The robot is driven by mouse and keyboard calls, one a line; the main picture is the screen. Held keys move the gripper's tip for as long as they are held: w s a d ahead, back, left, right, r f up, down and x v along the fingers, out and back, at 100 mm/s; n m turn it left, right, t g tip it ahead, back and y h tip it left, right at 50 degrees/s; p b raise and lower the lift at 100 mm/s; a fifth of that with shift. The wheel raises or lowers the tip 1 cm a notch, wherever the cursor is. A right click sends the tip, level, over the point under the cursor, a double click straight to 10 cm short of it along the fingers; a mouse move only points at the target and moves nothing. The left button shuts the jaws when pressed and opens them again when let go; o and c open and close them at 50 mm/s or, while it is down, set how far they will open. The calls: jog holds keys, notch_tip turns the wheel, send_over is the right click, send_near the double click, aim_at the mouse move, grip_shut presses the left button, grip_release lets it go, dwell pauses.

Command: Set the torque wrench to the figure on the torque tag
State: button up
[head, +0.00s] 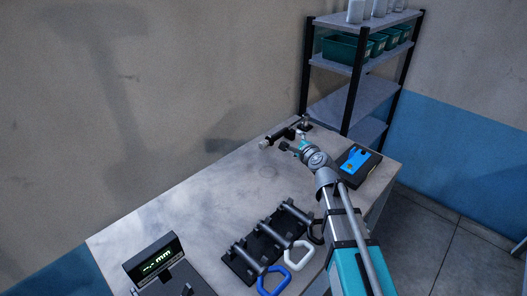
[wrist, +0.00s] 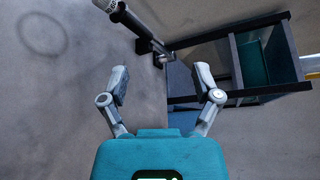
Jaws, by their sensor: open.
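The torque wrench appears to be the dark bar with a silver end (head: 285,134) at the back of the table, resting on a small stand. In the wrist view the same bar (wrist: 132,20) runs from the top edge toward the stand (wrist: 158,52), its ribbed silver end cut off by the frame. My gripper (head: 292,146) is just in front of the bar in the head view.
A black tray with a blue insert (head: 358,161) lies right of my arm. A black rack (head: 250,262) with blue, white and dark looped handles and a display unit (head: 154,262) are nearer. A shelf unit (head: 356,57) stands behind the table (head: 190,215). The table's middle is clear.

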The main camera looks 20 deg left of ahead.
jog(key=w+a+m+t+h+b, duration=0.2)
jog(key=a+m+t+h+b, duration=0.3)
jog(key=a+m, duration=0.9)
jog(key=m+g+h+b, duration=0.2)
jog(key=m+h, duration=0.5)
jog(key=m, duration=1)
send_near(262, 147)
jog(key=v, duration=0.3)
jog(key=shift+d+r, duration=0.1)
jog(key=shift+r, duration=0.15)
jog(key=shift+w, duration=0.2)
jog(key=b+x, duration=0.2)
jog(key=x, duration=0.4)
jog(key=b+x, duration=0.2)
jog(key=x, duration=0.5)
jog(key=shift+w+a+f, duration=0.2)
jog(key=shift+f, duration=0.1)
grip_shut()
